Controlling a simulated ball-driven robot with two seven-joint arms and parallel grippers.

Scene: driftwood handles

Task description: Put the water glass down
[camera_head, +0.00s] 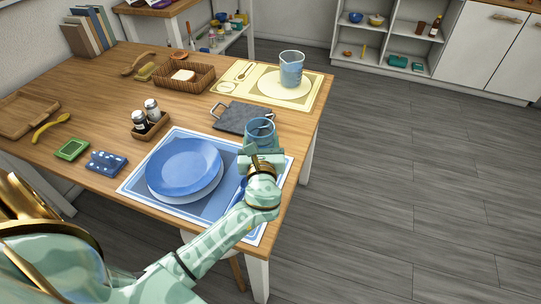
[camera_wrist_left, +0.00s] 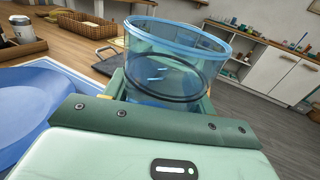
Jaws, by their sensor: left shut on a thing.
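A clear bluish water glass (camera_head: 262,130) is upright at the right edge of the blue placemat (camera_head: 137,185) in the head view. My left gripper (camera_head: 262,153) is shut on the glass. In the left wrist view the glass (camera_wrist_left: 165,65) sits between the fingers of my left gripper (camera_wrist_left: 165,88), with its open rim facing up. My gripper hides the bottom of the glass, so I cannot tell whether it touches the table. My right gripper is not in view.
A blue plate (camera_head: 183,166) on a white one lies left of the gripper. A dark slate board (camera_head: 242,117) lies just behind the glass. The table's right edge is close by.

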